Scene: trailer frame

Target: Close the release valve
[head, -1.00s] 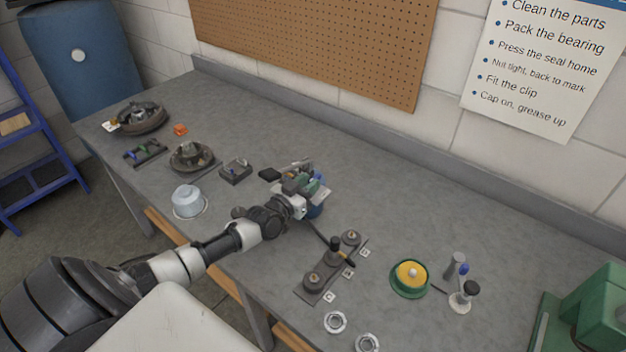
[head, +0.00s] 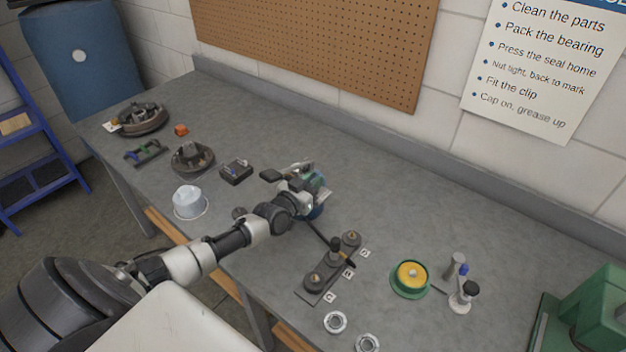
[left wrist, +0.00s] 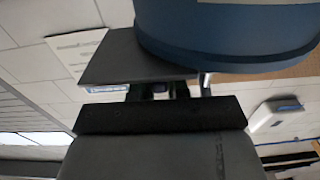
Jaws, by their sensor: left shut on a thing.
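My left gripper (head: 299,184) is over the middle of the bench. It is shut on a small part of a blue round-bodied unit (head: 316,211) with green showing near its top. My gripper covers most of this unit in the head view. In the left wrist view the unit's blue body (left wrist: 230,28) fills the top right, close to the dark jaws. The held part is mostly hidden between the jaws; I cannot make out the release valve's shape or position. My right gripper is not in view.
A dark plate with posts and a lever (head: 318,281) lies just in front of my gripper. A green dish with a yellow top (head: 410,277) is to the right. A white-capped container (head: 188,202) stands left of my arm. The bench (head: 455,222) behind the dish is clear.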

